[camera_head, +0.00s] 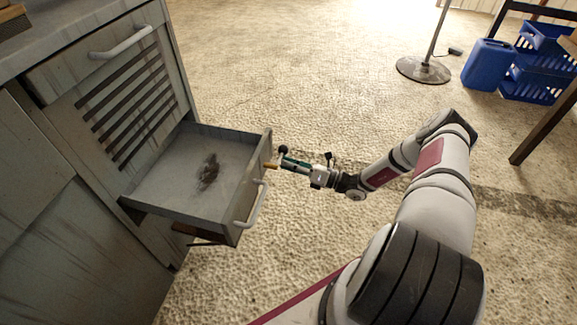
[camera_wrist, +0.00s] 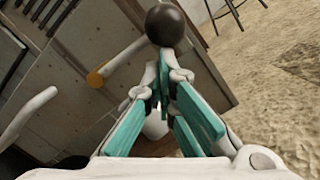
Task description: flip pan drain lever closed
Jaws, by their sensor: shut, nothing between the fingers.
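The drain lever shows in the wrist view as a pale rod (camera_wrist: 123,58) running from a brass pivot (camera_wrist: 95,79) to a dark ball knob (camera_wrist: 167,24). The pivot is on the front of the pulled-out pan (camera_head: 160,202). In the head view the knob (camera_head: 283,149) stands at the front's far end, above the brass fitting (camera_head: 270,165). My gripper (camera_wrist: 163,78) has teal fingers that are shut and empty. Its tips are right by the knob, overlapping its lower side in the wrist view; whether they touch it I cannot tell. In the head view my gripper (camera_head: 287,161) comes from the right.
The grey cabinet (camera_head: 110,115) has a slatted vent and an upper handle (camera_head: 122,43). The pan holds a dark stain (camera_head: 208,172), and its white handle (camera_head: 256,204) sticks out near my gripper. A round stand base (camera_head: 424,70) and blue crates (camera_head: 540,62) stand farther back.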

